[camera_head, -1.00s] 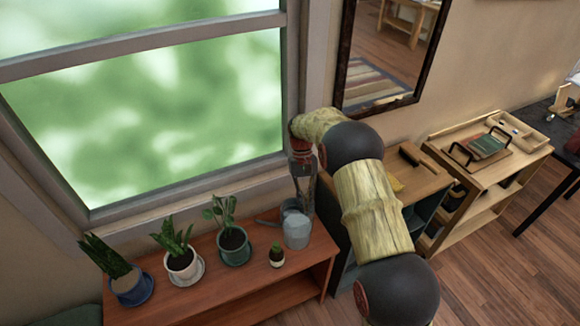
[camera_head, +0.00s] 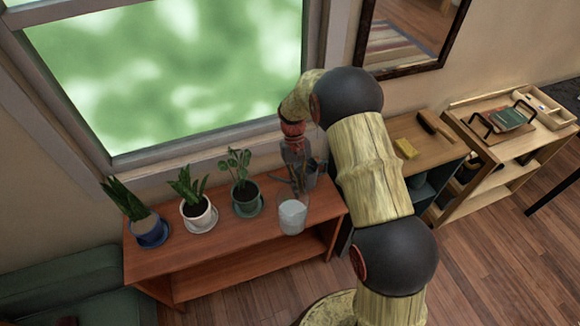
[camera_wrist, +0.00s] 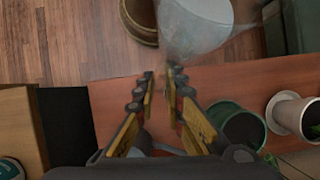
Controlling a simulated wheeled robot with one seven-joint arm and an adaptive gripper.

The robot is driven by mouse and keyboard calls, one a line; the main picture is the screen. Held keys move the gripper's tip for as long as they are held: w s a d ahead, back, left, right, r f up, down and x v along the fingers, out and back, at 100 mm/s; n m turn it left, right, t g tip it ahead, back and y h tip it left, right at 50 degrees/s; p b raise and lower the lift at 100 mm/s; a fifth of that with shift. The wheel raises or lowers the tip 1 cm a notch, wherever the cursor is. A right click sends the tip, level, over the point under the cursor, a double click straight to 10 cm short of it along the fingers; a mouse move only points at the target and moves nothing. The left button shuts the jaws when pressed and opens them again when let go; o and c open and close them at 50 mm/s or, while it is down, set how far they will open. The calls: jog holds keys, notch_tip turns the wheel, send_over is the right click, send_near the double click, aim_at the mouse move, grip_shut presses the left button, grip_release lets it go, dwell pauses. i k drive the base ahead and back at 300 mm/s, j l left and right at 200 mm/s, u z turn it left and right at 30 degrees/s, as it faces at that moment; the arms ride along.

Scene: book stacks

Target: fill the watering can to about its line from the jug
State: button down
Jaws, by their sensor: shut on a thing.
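My gripper (camera_head: 298,188) points down over the right end of the reddish bench. Its fingers (camera_wrist: 160,78) are shut on the pale, see-through jug (camera_head: 292,216). In the wrist view the jug (camera_wrist: 197,28) is beyond the fingertips, over the bench's front edge and the floor. It looks lifted, but its height is hard to judge. The dark grey watering can (camera_head: 312,177) stands behind the jug at the back right of the bench, partly hidden by my gripper. Its fill line and the water level do not show.
The bench (camera_head: 215,245) holds potted plants in blue (camera_head: 150,232), white (camera_head: 199,213) and green (camera_head: 246,198) pots to the left. The window is close behind. A wooden cabinet (camera_head: 425,158) with a yellow block stands to the right. A green seat (camera_head: 60,270) is at lower left.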

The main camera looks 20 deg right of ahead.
aim_at(312, 168)
jog(key=i+l+u, duration=0.1)
jog(key=l+u, duration=0.8)
jog(key=u, duration=0.15)
jog(key=l+u, duration=0.1)
jog(key=l, duration=0.9)
jog(key=k+l+u, duration=0.15)
jog(key=l, duration=0.85)
